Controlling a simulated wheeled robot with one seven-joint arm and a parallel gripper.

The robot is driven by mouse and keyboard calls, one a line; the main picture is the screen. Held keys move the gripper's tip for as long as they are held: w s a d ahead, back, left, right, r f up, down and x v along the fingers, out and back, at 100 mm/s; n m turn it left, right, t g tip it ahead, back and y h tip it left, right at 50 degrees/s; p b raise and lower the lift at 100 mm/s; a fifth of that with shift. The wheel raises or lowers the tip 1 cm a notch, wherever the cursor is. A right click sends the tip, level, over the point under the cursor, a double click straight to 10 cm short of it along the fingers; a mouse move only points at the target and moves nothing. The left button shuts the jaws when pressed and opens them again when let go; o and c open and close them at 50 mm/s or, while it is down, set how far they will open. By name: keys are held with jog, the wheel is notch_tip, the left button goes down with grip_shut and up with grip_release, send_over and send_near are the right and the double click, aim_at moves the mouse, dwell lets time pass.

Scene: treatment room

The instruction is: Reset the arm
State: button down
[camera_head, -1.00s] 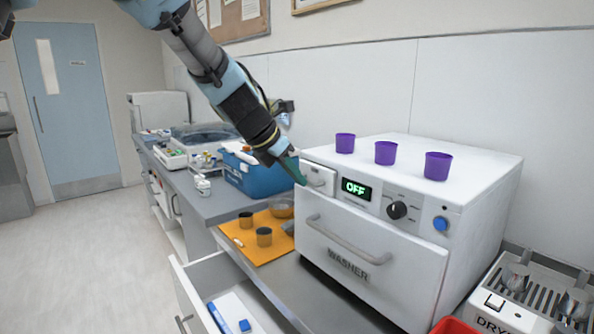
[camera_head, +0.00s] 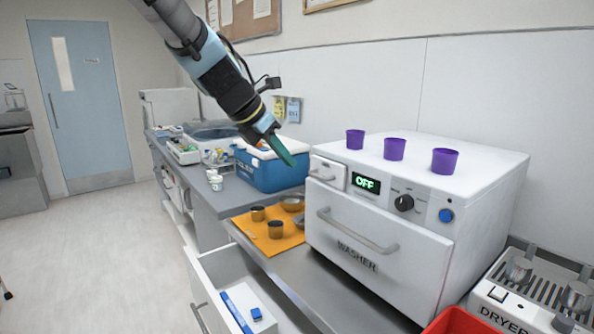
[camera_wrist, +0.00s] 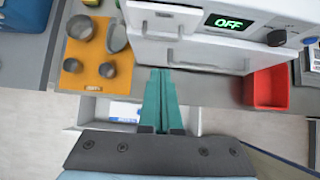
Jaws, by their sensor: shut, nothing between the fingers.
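My gripper (camera_head: 283,151) hangs in the air in front of the blue cooler box and to the left of the white washer (camera_head: 440,185). In the wrist view its green fingers (camera_wrist: 159,100) are together, with nothing between them. The washer's display reads OFF, and its door and small top-left drawer look shut. The wrist view also shows the washer front (camera_wrist: 200,45) beyond the fingers.
Purple cups (camera_head: 394,149) stand on the washer. An orange mat (camera_head: 262,240) holds metal cups and bowls. A blue cooler (camera_head: 268,170) sits behind. An open drawer (camera_head: 215,270) juts out below the counter. A red bin (camera_head: 462,322) and a dryer (camera_head: 500,305) are at right.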

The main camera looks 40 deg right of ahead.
jog(key=shift+b+v, duration=0.35)
jog(key=shift+v, duration=2.4)
jog(key=w+a+f+m+t+y, duration=0.1)
jog(key=w+a+f+m, duration=0.2)
jog(key=a, duration=0.4)
jog(key=w+a+f+m+y, duration=0.2)
jog(key=a+f, duration=0.3)
jog(key=a, duration=0.2)
jog(key=w+a+f+m+t+y, duration=0.1)
jog(key=w+a+f+m, duration=0.15)
jog(key=a, duration=0.45)
jog(key=s+a+f+m+y, duration=0.1)
jog(key=a+f+m, duration=0.4)
jog(key=a, duration=0.6)
jog(key=s+a+f+m+y, duration=0.2)
jog(key=s+a+f+m, duration=0.2)
jog(key=a, duration=0.7)
jog(key=shift+s+a+f+m+y, duration=0.25)
jog(key=shift+f+m, duration=0.45)
jog(key=shift+m, duration=0.45)
jog(key=shift+w+d, duration=0.1)
jog(key=shift+d, duration=0.05)
